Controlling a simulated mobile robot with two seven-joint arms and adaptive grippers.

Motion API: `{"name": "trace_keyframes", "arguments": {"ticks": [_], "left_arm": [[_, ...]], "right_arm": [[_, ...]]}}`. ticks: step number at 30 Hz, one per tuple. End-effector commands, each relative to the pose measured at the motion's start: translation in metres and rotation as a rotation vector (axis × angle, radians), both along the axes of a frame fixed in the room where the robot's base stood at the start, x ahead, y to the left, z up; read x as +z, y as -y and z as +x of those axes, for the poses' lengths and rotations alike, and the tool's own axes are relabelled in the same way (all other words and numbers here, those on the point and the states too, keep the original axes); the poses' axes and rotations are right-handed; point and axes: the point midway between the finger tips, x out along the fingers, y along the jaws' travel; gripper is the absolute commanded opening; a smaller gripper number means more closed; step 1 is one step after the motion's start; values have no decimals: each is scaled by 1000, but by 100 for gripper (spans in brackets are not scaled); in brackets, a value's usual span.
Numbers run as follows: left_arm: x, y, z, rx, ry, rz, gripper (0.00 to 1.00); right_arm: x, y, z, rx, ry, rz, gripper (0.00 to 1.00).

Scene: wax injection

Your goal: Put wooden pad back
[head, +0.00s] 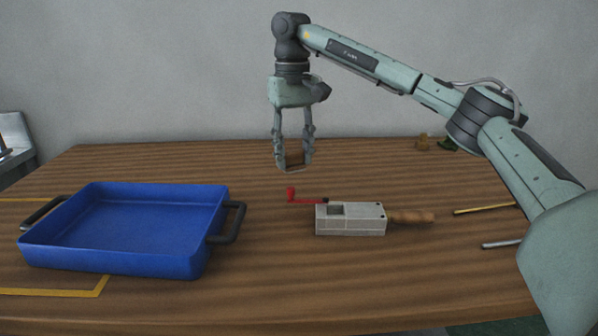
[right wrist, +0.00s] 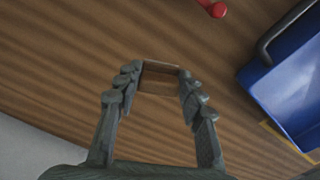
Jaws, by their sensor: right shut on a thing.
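My right gripper (head: 294,165) is above the back middle of the table, pointing down. It is shut on the wooden pad (right wrist: 160,77), a small brown block pinched between the fingertips in the right wrist view. In the head view the pad (head: 295,157) shows as a small brown patch between the fingertips, against the similar brown table. The pad appears to be above the table; the exact gap is hard to tell. My left gripper is not in view.
A blue tray (head: 127,268) with dark handles stands at the left, inside yellow line markings (head: 60,292). A grey metal block (head: 350,227) with a wooden handle (head: 411,217) and a red lever (head: 292,195) lies in the middle. Rods (head: 483,209) lie at the right.

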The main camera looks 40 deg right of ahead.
Motion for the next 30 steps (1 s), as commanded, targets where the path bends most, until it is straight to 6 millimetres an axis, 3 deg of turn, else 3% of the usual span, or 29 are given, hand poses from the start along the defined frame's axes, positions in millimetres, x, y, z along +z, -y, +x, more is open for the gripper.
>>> {"name": "trace_keyframes", "arguments": {"ticks": [5, 16, 27, 28, 30], "left_arm": [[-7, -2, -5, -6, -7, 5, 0], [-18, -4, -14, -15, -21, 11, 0], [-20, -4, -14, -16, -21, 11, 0], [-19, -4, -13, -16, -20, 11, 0], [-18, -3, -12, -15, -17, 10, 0]], "right_arm": [[-11, 17, 3, 0, -1, 0, 16], [-50, 19, 3, 2, -1, 0, 16], [-55, 18, 4, 1, 0, 0, 16], [-55, 18, 4, 1, 1, 0, 41], [-55, 18, 4, 1, 1, 0, 50]]}}
